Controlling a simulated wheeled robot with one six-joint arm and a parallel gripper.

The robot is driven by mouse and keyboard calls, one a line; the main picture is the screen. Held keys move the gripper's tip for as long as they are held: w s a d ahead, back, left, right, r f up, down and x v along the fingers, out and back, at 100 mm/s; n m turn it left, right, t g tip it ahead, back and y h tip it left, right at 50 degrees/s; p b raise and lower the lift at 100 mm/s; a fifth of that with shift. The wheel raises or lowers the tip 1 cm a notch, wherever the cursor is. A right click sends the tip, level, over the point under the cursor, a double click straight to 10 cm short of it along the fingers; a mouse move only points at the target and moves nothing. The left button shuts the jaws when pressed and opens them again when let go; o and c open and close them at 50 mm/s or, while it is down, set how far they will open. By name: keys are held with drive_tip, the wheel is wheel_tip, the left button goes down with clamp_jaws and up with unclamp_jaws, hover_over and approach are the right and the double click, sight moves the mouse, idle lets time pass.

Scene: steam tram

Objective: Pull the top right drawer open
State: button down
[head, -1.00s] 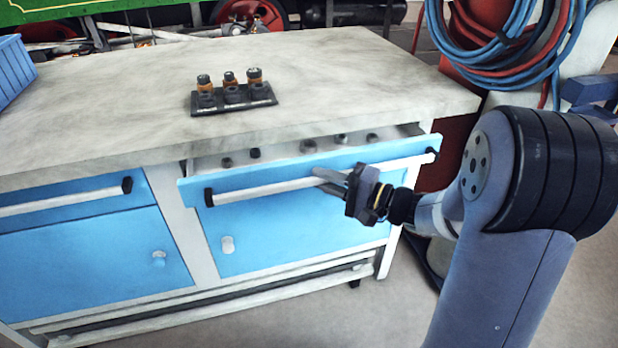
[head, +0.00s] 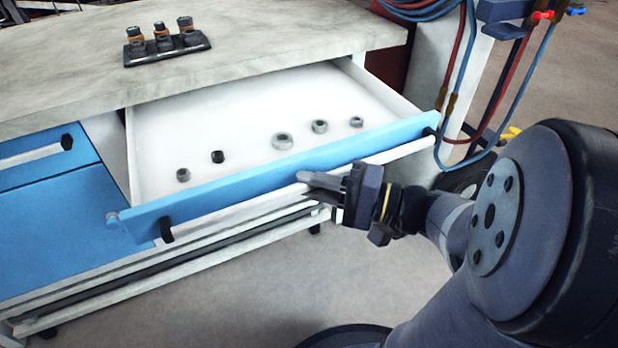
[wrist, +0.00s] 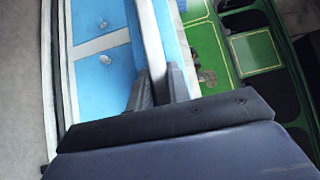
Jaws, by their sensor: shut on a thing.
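The top right drawer (head: 250,107) stands far out from the workbench, its white inside showing. Its blue front (head: 270,178) carries a long pale bar handle (head: 235,212) with black end mounts. My gripper (head: 318,184) is at the middle of the handle, shut on the bar. In the wrist view the fingers (wrist: 157,88) sit on either side of the pale handle (wrist: 151,45). The exact contact at the fingertips is partly hidden.
Several nuts or rings (head: 283,141) lie in the drawer. A black holder (head: 167,46) with small fittings stands on the grey worktop (head: 270,35). Blue and red hoses (head: 462,70) hang close to the drawer's right end. Open floor (head: 240,290) lies in front.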

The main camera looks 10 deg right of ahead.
drive_tip(key=shift+s+d, duration=0.2)
drive_tip(key=shift+s, duration=0.5)
drive_tip(key=c, duration=1.6)
unclamp_jaws()
drive_tip(key=shift+d, duration=0.1)
drive_tip(key=p+v, duration=0.1)
drive_tip(key=v, duration=0.9)
drive_tip(key=shift+s+d+p, duration=0.15)
drive_tip(key=shift+d+p, duration=0.15)
drive_tip(key=shift+d, duration=0.05)
drive_tip(key=shift+b+x, duration=0.8)
drive_tip(key=shift+x, duration=4.6)
drive_tip(key=shift+a, duration=0.1)
